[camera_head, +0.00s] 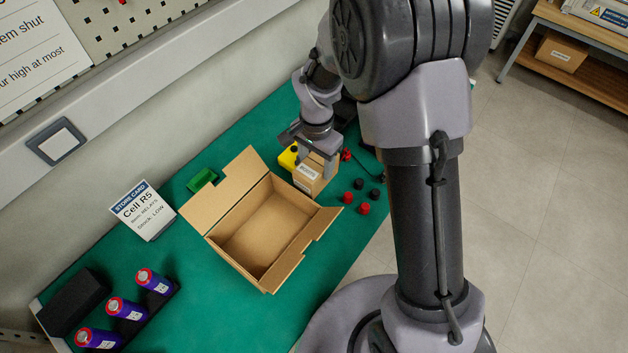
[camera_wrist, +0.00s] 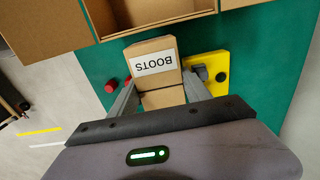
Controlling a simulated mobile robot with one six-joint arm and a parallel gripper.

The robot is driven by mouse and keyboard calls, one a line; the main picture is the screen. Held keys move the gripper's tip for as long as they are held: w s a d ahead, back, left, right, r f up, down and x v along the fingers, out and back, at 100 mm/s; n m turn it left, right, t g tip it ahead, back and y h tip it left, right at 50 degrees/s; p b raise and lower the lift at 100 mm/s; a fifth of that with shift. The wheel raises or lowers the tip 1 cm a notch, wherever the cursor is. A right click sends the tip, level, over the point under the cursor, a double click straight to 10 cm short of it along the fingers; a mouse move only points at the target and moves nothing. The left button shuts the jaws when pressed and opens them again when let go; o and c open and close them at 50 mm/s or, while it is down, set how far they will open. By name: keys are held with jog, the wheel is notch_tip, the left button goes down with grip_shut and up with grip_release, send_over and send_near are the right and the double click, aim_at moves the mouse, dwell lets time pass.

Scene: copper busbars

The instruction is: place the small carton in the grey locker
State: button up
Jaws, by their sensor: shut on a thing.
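The small carton (camera_head: 312,183) is a brown box with a white label. In the wrist view the carton (camera_wrist: 153,45) shows the label, which reads BOOTS upside down. My gripper (camera_head: 312,150) is above the green table, shut on this carton. In the wrist view my gripper (camera_wrist: 160,88) has one finger on each side of it. I cannot tell whether the carton's underside touches the table. I see no thing that is clearly the grey locker; a grey slatted edge (camera_head: 505,18) at the top right is too cut off to identify.
An open, empty cardboard box (camera_head: 265,225) stands left of the carton. A yellow block (camera_head: 288,158) is close behind the carton. Red and black knobs (camera_head: 364,208) lie to its right. A wooden bench (camera_head: 580,70) stands at the far right, across clear floor (camera_head: 560,180).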

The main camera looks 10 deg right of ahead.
jog(key=shift+f+b, duration=1.2)
jog(key=shift+f, duration=1.9)
jog(key=o, duration=1.6)
